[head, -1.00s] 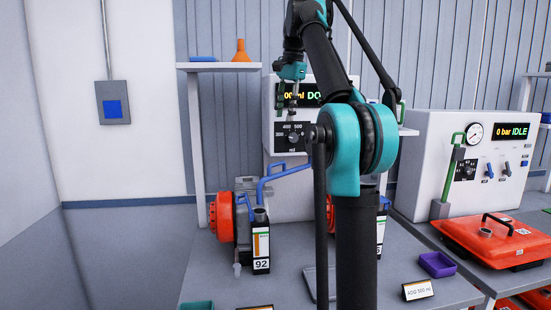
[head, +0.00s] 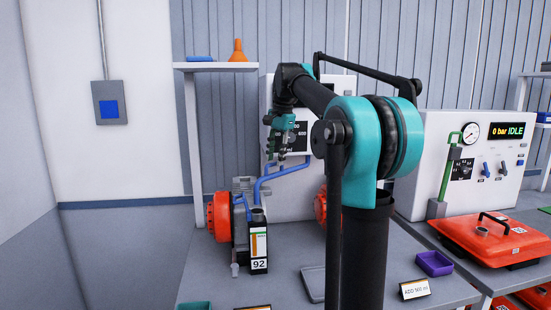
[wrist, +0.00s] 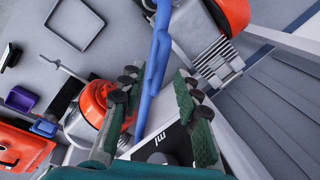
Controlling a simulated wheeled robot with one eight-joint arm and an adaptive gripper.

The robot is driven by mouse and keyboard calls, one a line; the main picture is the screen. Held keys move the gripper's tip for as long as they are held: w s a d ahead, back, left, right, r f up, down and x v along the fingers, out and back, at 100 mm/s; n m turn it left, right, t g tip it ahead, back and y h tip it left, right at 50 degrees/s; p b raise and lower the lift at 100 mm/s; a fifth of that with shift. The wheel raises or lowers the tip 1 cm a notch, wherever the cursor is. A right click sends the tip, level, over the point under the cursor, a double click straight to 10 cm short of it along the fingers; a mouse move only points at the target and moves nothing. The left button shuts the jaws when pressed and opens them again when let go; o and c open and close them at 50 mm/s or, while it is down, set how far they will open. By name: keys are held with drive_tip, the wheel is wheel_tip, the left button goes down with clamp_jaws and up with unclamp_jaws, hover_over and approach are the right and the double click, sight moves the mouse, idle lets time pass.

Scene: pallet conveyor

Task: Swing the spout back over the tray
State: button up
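The blue spout (head: 270,177) runs from the dispenser's front to the left and bends down at the neck of the bottle marked 92 (head: 259,246). The grey tray (head: 311,284) lies flat on the bench to the right of that bottle, partly behind my arm; it also shows at top left in the wrist view (wrist: 75,28). My gripper (head: 279,157) is at the spout. In the wrist view my gripper (wrist: 157,76) is open, with the blue spout (wrist: 154,75) running between its fingers and a gap visible on each side.
An orange-ended pump (head: 221,217) stands behind the bottle, and a second orange pump (head: 320,205) is partly hidden by my arm. A purple bin (head: 434,263) and a sign card (head: 415,289) are at right. A shelf (head: 217,66) with an orange funnel (head: 238,50) is above.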

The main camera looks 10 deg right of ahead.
drive_tip(key=shift+f, duration=0.4)
drive_tip(key=shift+c, duration=0.3)
clamp_jaws()
